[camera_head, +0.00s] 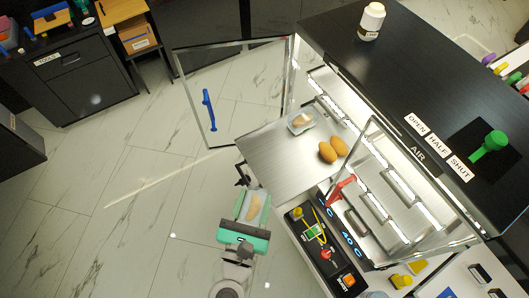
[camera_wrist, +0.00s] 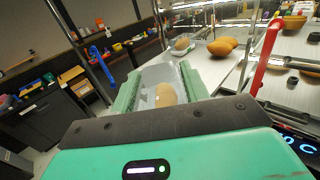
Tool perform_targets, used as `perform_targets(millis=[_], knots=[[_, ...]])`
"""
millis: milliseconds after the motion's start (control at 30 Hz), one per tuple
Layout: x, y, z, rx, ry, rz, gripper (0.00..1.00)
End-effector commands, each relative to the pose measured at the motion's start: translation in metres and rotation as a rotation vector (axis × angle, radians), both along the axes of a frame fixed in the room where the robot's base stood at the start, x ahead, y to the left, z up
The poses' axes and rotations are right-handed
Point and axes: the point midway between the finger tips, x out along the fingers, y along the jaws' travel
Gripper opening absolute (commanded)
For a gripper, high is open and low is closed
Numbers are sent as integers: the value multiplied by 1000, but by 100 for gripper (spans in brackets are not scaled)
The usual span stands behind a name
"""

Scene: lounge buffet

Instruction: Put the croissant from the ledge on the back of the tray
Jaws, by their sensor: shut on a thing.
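My gripper (camera_head: 253,203) is shut on a tan pastry, seemingly the croissant (camera_head: 253,208), in what looks like a clear wrapper. In the wrist view the pastry (camera_wrist: 167,94) sits between the two green fingers. It is held beside the front left edge of the metal tray (camera_head: 270,165), apart from the other food. On the tray, a pale pastry in a clear pack (camera_head: 301,121) lies toward the back, and two brown buns (camera_head: 333,151) lie to the right. The wrist view also shows the pack (camera_wrist: 181,44) and buns (camera_wrist: 222,46) ahead.
The glass door (camera_head: 240,90) with a blue handle (camera_head: 208,110) stands open at the left. A glass panel with a red handle (camera_head: 341,190) stands right of the tray. A control panel (camera_head: 322,250) is at the front. The tray's left and front parts are bare.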

Motion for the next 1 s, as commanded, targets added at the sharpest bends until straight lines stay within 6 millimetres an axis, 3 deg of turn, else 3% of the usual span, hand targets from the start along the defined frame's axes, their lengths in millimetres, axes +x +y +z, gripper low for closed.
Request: perform_targets(millis=[300, 433, 733, 867, 1000], knots=[[97, -21, -6, -1, -4, -3, 22], [127, -27, -10, 0, -3, -1, 22], [149, -31, -13, -1, -3, -1, 22], [150, -31, -43, -1, 1, -1, 22], [150, -31, -50, 0, -1, -1, 22]])
